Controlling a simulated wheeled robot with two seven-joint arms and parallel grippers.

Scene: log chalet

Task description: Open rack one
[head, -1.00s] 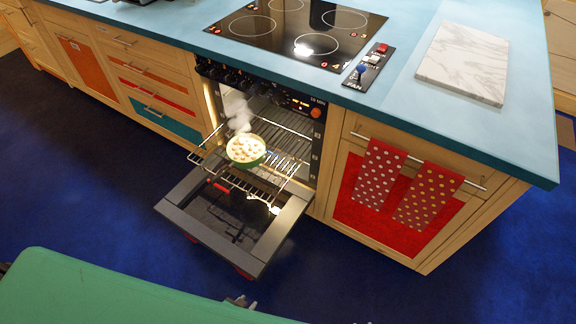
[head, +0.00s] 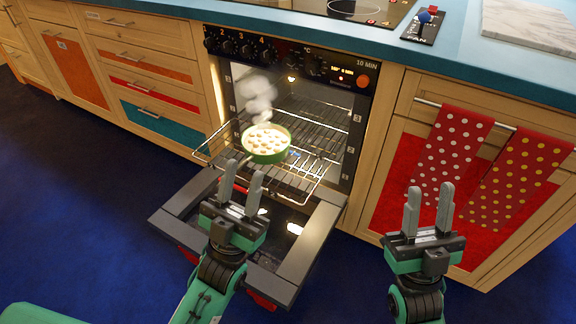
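The oven (head: 285,58) stands with its door (head: 172,222) folded down. One wire rack (head: 204,151) is pulled part way out over the door. A green round dish (head: 268,154) of pale-topped food sits on it, steaming. More wire racks (head: 310,118) show inside, beside number marks; I read 3 and 2, and cannot clearly read a 1. My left gripper (head: 245,172) is open, its fingers upright in the picture before the pulled-out rack, overlapping its front; I cannot tell whether they touch. My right gripper (head: 430,190) is open and empty in front of the right cabinet.
Two dotted red towels (head: 453,150) hang from a bar (head: 505,132) on the cabinet right of the oven. Drawers (head: 150,85) line the left. The blue counter (head: 180,15) runs above. Blue floor (head: 70,200) is clear at left. A green surface (head: 35,313) shows at lower left.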

